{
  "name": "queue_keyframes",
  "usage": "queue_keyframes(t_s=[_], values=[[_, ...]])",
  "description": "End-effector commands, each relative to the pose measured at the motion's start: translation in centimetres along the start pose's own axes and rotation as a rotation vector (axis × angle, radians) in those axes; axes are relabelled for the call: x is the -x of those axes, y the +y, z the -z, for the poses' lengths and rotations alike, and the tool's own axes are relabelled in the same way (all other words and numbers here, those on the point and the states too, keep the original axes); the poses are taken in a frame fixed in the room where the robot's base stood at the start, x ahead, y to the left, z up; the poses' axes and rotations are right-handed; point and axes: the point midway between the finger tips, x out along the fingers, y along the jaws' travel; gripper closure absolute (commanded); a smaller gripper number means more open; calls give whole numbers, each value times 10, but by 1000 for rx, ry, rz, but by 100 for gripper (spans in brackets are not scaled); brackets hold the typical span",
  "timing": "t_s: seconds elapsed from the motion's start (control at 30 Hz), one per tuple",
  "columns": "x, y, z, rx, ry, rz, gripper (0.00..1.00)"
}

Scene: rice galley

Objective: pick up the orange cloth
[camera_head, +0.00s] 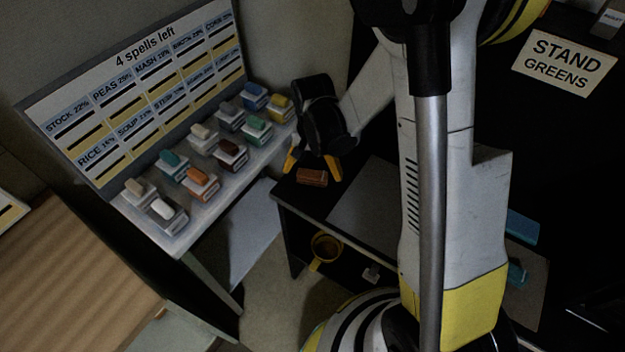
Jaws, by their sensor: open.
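A small rust-orange folded piece (312,177), which looks like the orange cloth, lies on the dark table near its back left corner. My gripper (311,165) points down just above and behind it in the picture, with its yellow fingertips apart, one to each side. I cannot tell whether the fingertips touch the cloth or the table.
A white ledge (150,224) left of my gripper holds several coloured blocks on small stands, one of them orange (200,182), below a sign board (130,85). A yellow mug (325,250) stands under the dark table (288,196). A grey mat (362,208) lies right of the cloth.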

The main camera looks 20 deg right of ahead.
Motion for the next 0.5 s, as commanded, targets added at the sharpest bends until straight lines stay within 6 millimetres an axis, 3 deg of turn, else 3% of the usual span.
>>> queue_keyframes(t_s=[0.03,0.1,0.33,0.5], values=[[-12,0,0,0,0,0,0],[-19,0,0,0,0,0,0],[-18,0,0,1,0,0,3],[-18,0,0,1,0,0,51]])
